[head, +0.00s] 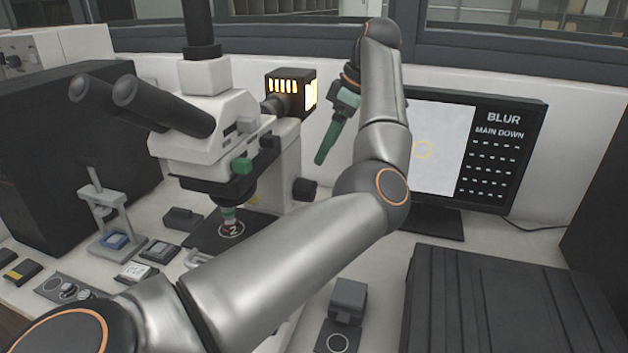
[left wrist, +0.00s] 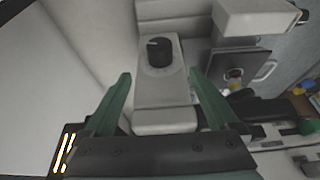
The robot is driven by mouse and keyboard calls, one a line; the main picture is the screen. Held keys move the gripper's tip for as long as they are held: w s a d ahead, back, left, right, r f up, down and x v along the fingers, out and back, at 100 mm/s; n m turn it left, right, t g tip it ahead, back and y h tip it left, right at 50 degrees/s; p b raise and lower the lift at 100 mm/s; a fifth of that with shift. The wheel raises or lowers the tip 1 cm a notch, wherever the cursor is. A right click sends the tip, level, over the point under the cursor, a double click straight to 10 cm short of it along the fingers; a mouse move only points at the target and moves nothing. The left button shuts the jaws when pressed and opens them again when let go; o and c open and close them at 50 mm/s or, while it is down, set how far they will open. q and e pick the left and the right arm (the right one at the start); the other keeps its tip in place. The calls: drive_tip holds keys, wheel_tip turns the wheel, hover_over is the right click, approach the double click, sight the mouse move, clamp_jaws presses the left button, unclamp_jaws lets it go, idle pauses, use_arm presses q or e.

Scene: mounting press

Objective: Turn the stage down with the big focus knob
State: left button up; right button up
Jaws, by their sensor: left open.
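The microscope (head: 205,150) stands at the left of the bench. Its big dark focus knob (head: 304,188) sticks out from the right side of its stand. The dark stage (head: 205,238) carries a round sample marked 2 under the objective. My left gripper (head: 322,158) is above and right of the knob, apart from it, green fingers pointing down. In the left wrist view, the open, empty fingers (left wrist: 160,80) frame a round black knob (left wrist: 159,54) on the pale stand, lying beyond their tips. The stage (left wrist: 240,66) shows right of it. My right gripper is not in view.
A monitor (head: 500,155) at the right reads BLUR and MAIN DOWN. The lit lamp housing (head: 290,90) is behind the microscope, close to my gripper. A black ribbed case (head: 510,305) fills the front right.

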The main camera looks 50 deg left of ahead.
sight(310, 182)
use_arm(q)
drive_tip(key=x, duration=1.2)
drive_tip(key=shift+a+b, duration=0.1)
drive_tip(key=shift+b, duration=0.2)
drive_tip(key=shift+c, duration=0.2)
